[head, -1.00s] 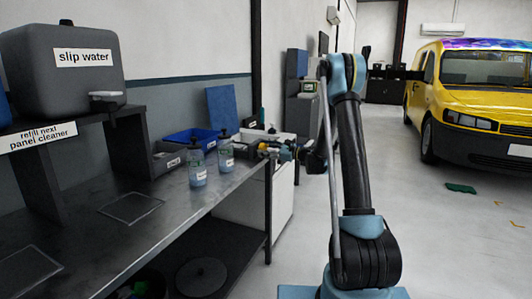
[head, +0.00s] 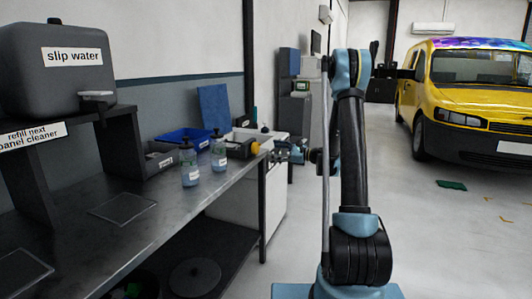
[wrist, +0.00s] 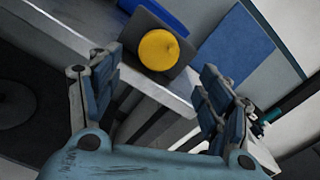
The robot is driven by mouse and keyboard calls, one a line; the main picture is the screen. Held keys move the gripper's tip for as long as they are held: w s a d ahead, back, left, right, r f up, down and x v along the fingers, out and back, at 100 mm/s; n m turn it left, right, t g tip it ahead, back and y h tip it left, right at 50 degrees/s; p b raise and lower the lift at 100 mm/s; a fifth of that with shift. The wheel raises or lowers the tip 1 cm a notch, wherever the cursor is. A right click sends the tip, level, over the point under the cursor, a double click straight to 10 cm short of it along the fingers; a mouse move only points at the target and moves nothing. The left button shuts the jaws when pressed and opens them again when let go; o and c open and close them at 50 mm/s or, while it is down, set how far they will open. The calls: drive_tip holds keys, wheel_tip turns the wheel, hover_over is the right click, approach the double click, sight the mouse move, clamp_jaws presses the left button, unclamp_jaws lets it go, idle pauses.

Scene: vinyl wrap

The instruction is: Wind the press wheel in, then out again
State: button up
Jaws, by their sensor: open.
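A round yellow wheel or knob (wrist: 158,50) sits on a dark square plate (wrist: 182,62) at the bench's end in the wrist view. It is the only wheel-like part I can make out as the press wheel. In the head view it is a small yellow spot (head: 255,149) at the bench's far right corner. My gripper (wrist: 162,78) is open, its two blue-padded fingers apart with the wheel seen beyond and between their tips. Nothing is between the pads. In the head view my gripper (head: 283,155) is small, just right of the yellow spot, partly hidden by my arm.
A yellow van (head: 465,105) stands at right. A green item (head: 451,185) lies on the otherwise mostly clear floor.

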drive_tip(key=shift+v, duration=1.55)
drive_tip(key=m, duration=0.5)
approach(258, 149)
drive_tip(key=x, duration=0.9)
drive_tip(key=shift+a+f, duration=0.15)
drive_tip(key=shift+a, duration=0.15)
drive_tip(key=c, duration=1)
